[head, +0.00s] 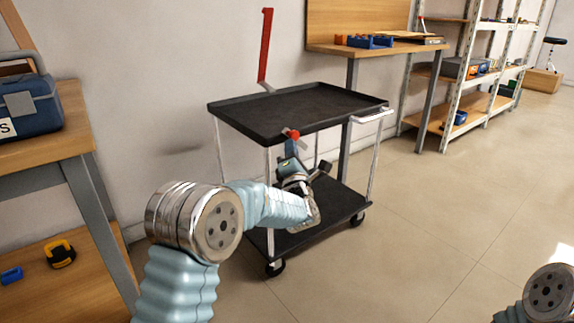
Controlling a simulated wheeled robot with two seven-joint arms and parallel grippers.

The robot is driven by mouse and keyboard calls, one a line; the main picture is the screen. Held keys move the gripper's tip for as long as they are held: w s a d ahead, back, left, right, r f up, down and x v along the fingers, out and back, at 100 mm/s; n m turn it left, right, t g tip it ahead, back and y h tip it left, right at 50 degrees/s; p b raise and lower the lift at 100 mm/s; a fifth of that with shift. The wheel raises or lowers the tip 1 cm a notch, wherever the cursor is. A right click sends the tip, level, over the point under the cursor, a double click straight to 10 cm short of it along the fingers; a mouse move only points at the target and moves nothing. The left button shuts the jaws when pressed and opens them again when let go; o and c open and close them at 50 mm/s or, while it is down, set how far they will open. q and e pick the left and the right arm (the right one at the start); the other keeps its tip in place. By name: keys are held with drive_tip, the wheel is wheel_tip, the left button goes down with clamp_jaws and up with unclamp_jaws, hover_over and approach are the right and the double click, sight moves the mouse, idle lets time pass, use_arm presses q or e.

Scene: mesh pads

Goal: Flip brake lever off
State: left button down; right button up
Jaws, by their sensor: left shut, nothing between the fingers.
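A tall red lever (265,45) stands nearly upright at the back left edge of the black cart (295,108), with a silver piece at its foot. A small red piece (291,133) shows at the cart's front edge; I cannot tell whether it belongs to the brake lever. My left gripper (291,146) points up just under this red piece, in front of the cart's upper tray. It is shut with nothing in it. I cannot tell whether it touches the red piece. My right gripper is out of view.
The cart's lower shelf (345,205) is behind my left arm. A workbench with a blue toolbox (30,105) stands at left. A wooden bench (385,48) and metal shelves (480,80) stand behind. The floor (450,215) at right is clear.

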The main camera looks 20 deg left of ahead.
sight(295, 137)
use_arm(q)
drive_tip(key=r+m+p, duration=0.1)
drive_tip(key=r+m+h, duration=0.1)
drive_tip(key=w+r+m+g+p, duration=0.1)
drive_tip(key=shift+w+d+r+h+p, duration=0.1)
drive_tip(key=shift+d+h+p, duration=0.25)
drive_tip(key=shift+d+h, duration=0.05)
drive_tip(key=shift+w+d+r+m+g+h+p, duration=0.2)
drive_tip(key=shift+w+d+r+m+g+p, duration=0.4)
drive_tip(key=shift+p, duration=0.75)
drive_tip(key=shift+w+d+r+m+g+h+p, duration=0.35)
drive_tip(key=shift+w+m+p, duration=0.4)
drive_tip(key=shift+p, duration=0.6)
drive_tip(key=shift+w+d+r+m+g+h+p, duration=0.1)
drive_tip(key=shift+w+d+r+m+g+p, duration=0.25)
drive_tip(key=shift+w+d+m+p, duration=0.7)
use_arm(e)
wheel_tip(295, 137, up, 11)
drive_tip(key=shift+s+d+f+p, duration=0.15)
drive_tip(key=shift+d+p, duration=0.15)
use_arm(q)
drive_tip(key=shift+s+a+n, duration=0.3)
drive_tip(key=shift+s+a, duration=0.15)
